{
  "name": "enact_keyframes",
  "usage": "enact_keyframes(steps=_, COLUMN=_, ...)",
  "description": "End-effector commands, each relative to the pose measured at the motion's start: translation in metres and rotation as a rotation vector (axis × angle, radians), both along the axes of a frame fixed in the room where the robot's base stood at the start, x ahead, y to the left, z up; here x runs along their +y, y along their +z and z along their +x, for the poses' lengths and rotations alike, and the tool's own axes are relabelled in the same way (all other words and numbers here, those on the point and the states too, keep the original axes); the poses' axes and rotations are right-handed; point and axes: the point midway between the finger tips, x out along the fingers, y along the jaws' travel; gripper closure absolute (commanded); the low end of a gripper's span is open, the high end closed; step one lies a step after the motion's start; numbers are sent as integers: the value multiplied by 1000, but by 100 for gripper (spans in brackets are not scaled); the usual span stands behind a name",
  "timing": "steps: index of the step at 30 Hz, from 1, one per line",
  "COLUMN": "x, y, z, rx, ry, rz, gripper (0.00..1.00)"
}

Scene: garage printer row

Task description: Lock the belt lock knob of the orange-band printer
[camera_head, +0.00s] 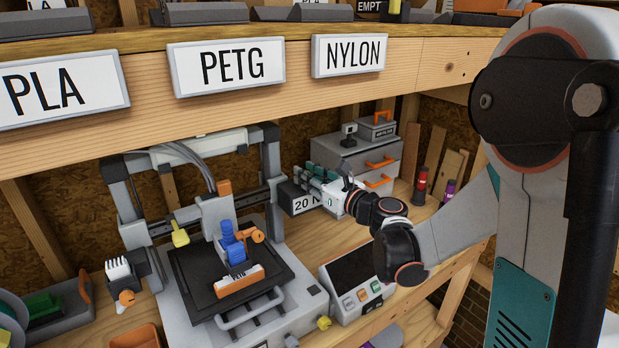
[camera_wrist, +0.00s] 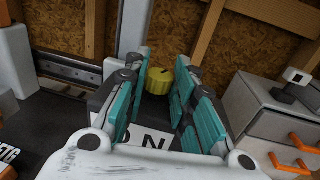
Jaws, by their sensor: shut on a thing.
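The printer (camera_head: 272,232) has a grey gantry and an orange part (camera_head: 224,187) on its carriage. A dark block with a white "20 N" label (camera_head: 303,203) is at the right end of its crossbar. In the wrist view, a ribbed yellow knob (camera_wrist: 158,79) with a dark mark sits behind and above this label (camera_wrist: 150,137). My gripper (camera_head: 316,178) reaches in over the block from the right. In the wrist view, its teal-padded fingers (camera_wrist: 162,70) are shut on the knob, one each side. In the head view the fingers hide the knob.
A second yellow knob (camera_head: 180,234) is on the crossbar's left. A blue print (camera_head: 232,245) stands on the dark bed. A control box (camera_head: 357,285) is below my wrist. A grey drawer unit (camera_head: 352,160) stands behind. The signed shelf (camera_head: 280,68) overhangs the bench.

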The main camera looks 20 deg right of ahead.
Motion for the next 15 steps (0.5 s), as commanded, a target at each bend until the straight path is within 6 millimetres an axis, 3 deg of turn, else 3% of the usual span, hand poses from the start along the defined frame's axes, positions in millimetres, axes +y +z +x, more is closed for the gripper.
enact_keyframes(steps=15, x=13, y=-1, z=-2, rx=0, ry=-476, rz=0, gripper=100)
